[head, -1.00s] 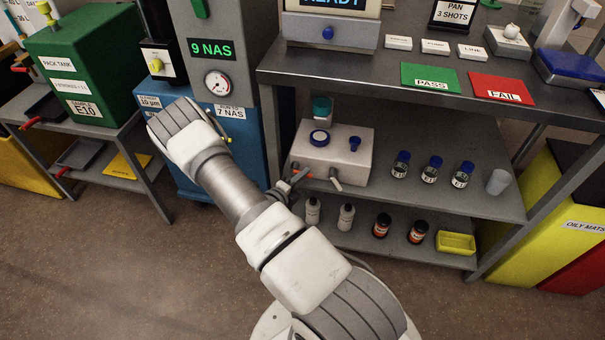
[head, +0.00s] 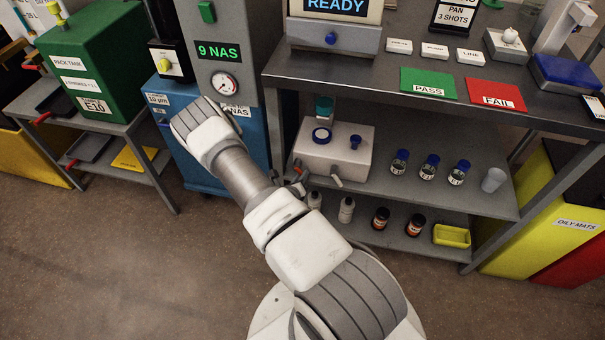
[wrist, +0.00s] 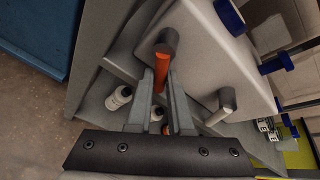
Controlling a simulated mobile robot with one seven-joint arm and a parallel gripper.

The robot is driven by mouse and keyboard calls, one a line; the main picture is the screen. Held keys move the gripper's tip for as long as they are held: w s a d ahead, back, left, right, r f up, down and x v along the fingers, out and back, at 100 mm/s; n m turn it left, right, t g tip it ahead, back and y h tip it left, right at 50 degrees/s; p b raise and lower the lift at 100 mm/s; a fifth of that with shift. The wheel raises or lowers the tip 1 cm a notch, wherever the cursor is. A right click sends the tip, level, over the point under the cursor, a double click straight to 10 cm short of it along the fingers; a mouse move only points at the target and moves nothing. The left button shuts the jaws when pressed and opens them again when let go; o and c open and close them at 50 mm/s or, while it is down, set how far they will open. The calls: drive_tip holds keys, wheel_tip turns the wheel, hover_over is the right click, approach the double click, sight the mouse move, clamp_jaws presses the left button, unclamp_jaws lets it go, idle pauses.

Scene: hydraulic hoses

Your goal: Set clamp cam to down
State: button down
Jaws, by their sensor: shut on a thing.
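A white box (head: 345,148) with blue caps stands on the middle shelf of the bench, and its white side also shows in the wrist view (wrist: 205,55). An orange lever (wrist: 161,72) with a grey rounded end sticks out from the box's edge. I take it for the clamp cam, though no label shows. My gripper (wrist: 161,82) has a finger on each side of the orange lever and is shut on it. In the head view my arm hides most of the gripper. A second, pale peg with a grey end (wrist: 226,100) sticks out to the right.
White bottles (head: 346,209) and brown bottles (head: 381,218) stand on the shelf below, close to my gripper. Blue-capped vials (head: 428,167) stand right of the box. A blue cabinet (head: 185,140) is left of the bench. The floor in front is clear.

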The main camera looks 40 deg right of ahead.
drive_tip(key=shift+w+a+m, duration=0.1)
drive_tip(key=shift+a+m, duration=0.05)
drive_tip(key=shift+m, duration=0.15)
idle(0.4)
drive_tip(key=c, duration=0.8)
unclamp_jaws()
drive_tip(key=shift+c, duration=0.2)
drive_tip(key=p+v, duration=0.4)
drive_tip(key=v, duration=1.3)
drive_tip(key=shift+s, duration=0.35)
